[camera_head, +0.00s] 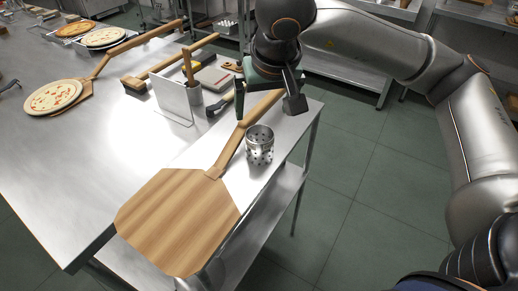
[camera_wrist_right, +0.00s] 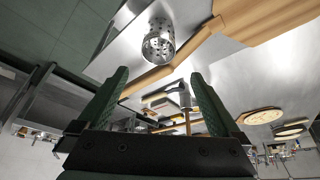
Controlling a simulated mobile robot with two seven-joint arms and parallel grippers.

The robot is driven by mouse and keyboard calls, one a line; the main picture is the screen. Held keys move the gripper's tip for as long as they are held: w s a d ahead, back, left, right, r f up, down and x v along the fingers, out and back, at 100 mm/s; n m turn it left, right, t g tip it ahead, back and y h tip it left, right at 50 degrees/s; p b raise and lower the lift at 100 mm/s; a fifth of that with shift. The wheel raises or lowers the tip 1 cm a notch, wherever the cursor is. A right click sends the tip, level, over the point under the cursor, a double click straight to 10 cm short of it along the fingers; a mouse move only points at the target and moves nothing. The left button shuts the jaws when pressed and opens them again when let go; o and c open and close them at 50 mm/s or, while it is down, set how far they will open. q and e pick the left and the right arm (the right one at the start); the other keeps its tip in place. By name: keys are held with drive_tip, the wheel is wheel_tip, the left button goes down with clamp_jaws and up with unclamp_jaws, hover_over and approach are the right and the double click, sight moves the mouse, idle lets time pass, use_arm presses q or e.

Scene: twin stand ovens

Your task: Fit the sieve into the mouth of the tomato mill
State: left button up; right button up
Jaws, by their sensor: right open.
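The sieve (camera_head: 259,146), a perforated metal cylinder with an open top, stands upright on the steel table beside the handle of a wooden pizza peel. It also shows in the right wrist view (camera_wrist_right: 158,44), beyond the fingertips. My right gripper (camera_head: 268,104) is open and empty, pointing down above and behind the sieve, apart from it. Its two green fingers stand wide apart in the right wrist view (camera_wrist_right: 160,82). I cannot make out the tomato mill for certain in either view.
The large wooden peel (camera_head: 180,222) lies in front of the sieve, its handle running back under my right gripper. A metal canister (camera_head: 194,104), an upright plate (camera_head: 172,102) and a brush (camera_head: 135,83) stand or lie behind. Pizzas (camera_head: 52,97) lie at the left. The table's right edge is close to the sieve.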

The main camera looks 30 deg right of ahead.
sight(260, 134)
drive_tip(key=p+x, duration=0.1)
drive_tip(key=x, duration=1.1)
drive_tip(key=shift+w+d+f, duration=0.1)
drive_tip(key=shift+d, duration=0.1)
drive_tip(key=c, duration=1.4)
